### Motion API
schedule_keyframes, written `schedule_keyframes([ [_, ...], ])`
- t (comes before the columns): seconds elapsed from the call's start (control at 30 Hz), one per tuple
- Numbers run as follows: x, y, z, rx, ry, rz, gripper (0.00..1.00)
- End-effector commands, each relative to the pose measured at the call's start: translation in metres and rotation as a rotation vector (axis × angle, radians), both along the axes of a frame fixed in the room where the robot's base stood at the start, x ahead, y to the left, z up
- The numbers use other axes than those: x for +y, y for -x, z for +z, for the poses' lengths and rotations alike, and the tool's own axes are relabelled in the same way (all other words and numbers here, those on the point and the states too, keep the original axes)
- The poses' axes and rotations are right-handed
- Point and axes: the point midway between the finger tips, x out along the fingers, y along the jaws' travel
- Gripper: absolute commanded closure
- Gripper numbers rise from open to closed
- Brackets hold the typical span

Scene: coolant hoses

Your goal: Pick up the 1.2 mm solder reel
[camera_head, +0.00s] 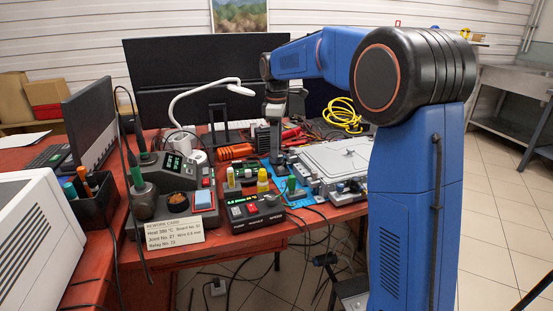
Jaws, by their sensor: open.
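I cannot pick out the 1.2 mm solder reel or any readable reel label in the head view. My gripper (276,150) points down over the middle of the red workbench (190,258), behind the small bottles. It is small and partly lost among the clutter, but it is open. I see nothing held in it.
A soldering station (165,172), a control box with red buttons (255,212) and a yellow-capped bottle (262,180) crowd the front. A grey case (338,160) lies right, a yellow cable coil (342,115) behind. A large monitor (190,75) stands at the back.

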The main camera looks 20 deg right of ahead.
Motion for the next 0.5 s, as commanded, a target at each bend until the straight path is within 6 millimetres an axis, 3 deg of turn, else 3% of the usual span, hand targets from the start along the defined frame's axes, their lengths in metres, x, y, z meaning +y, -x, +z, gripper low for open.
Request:
schedule_keyframes([
  [0.23, 0.000, 0.001, -0.031, 0.001, 0.001, 0.000, 0.38],
  [0.5, 0.000, 0.000, -0.036, 0.000, 0.000, 0.000, 0.38],
])
